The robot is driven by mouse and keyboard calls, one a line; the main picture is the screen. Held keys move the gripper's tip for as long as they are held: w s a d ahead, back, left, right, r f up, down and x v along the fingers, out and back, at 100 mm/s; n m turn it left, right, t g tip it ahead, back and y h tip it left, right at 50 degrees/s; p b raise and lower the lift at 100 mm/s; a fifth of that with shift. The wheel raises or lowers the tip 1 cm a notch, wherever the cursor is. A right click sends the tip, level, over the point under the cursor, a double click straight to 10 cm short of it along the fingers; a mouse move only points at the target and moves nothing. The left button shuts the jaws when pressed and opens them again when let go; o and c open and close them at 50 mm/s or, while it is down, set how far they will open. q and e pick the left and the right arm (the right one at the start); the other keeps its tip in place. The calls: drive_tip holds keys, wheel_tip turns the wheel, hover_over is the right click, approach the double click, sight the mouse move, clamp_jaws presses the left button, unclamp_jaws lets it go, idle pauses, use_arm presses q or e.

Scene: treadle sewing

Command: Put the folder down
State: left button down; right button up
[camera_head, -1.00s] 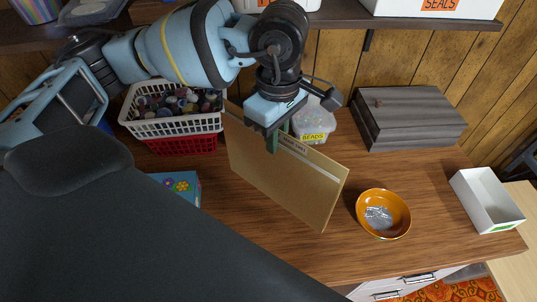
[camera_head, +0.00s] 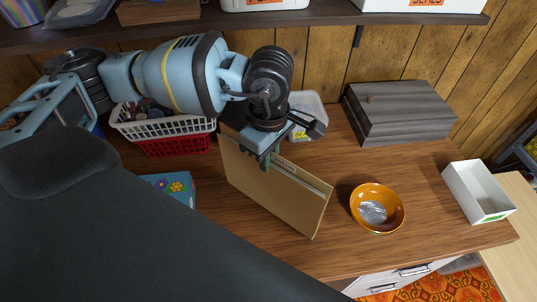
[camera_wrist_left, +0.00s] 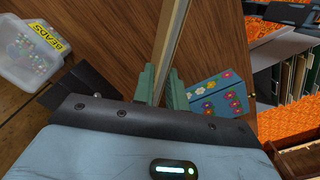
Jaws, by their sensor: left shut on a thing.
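A tan folder (camera_head: 274,196) stands on edge, upright, above the wooden table (camera_head: 255,250), with its spread flaps slightly apart at the top. My left gripper (camera_head: 265,162) is shut on the folder's top edge and points down. In the left wrist view the folder (camera_wrist_left: 167,45) runs away between the green fingertips (camera_wrist_left: 157,88) of this gripper. I cannot tell whether the folder's lower edge touches the table. My right gripper is not in view.
An orange bowl (camera_head: 378,222) holding something silvery stands right of the folder. A white basket (camera_head: 160,128), a flowered blue box (camera_head: 172,187) and a beads tub (camera_head: 309,101) are near it. A grey wooden box (camera_head: 400,113) and a white tray (camera_head: 476,192) stand farther right.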

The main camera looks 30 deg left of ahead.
use_arm(q)
drive_tip(key=shift+f, duration=0.1)
drive_tip(key=c, duration=1.8)
unclamp_jaws()
drive_tip(key=o, duration=0.4)
wheel_tip(320, 180, up, 12)
drive_tip(key=shift+w, duration=0.1)
